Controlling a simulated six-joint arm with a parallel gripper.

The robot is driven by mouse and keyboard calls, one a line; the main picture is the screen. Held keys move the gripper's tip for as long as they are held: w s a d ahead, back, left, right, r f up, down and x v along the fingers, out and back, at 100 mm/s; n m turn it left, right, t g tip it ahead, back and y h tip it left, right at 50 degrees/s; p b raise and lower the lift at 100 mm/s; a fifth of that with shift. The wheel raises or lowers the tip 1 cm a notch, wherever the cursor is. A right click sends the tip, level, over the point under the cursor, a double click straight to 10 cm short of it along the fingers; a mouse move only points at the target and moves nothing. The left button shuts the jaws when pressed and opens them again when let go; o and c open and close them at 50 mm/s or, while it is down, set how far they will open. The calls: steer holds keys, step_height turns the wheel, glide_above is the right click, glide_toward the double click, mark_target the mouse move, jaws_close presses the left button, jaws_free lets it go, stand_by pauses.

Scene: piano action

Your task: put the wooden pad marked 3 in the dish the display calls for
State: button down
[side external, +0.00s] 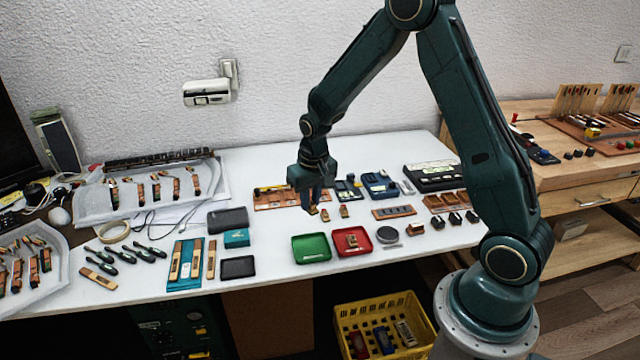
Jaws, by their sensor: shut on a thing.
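My gripper (312,204) points down over the middle of the white table and is shut on a small wooden pad (313,210). The pad is mostly hidden by the fingers, and its mark cannot be read. Two similar small wooden pieces, one (325,215) and another (344,211), stand just to the right. A green dish (311,248) is empty in front of my gripper. A red dish (340,244) beside it on the right holds a wooden piece (352,240). Which device is the display, and what it reads, I cannot tell.
Blue and black devices (380,185) and a black-and-white unit (435,176) stand behind on the right. Dark trays (228,220) and tools lie left. A yellow crate (385,305) sits below the table's front edge.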

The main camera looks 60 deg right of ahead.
step_height(320, 180, down, 10)
steer(key=shift+r, duration=0.25)
steer(key=shift+f, duration=0.1)
steer(key=shift+f, duration=1.75)
steer(key=shift+f, duration=0.1)
steer(key=c, duration=1.3)
jaws_free()
steer(key=shift+s+a+r, duration=0.1)
steer(key=shift+s+r, duration=0.1)
steer(key=shift+r, duration=1.8)
steer(key=shift+s+a+r, duration=0.1)
steer(key=shift+s+r, duration=0.15)
steer(key=shift+r, duration=1.8)
steer(key=shift+s+a+r, duration=0.1)
steer(key=shift+s+r, duration=0.1)
steer(key=shift+r, duration=1.8)
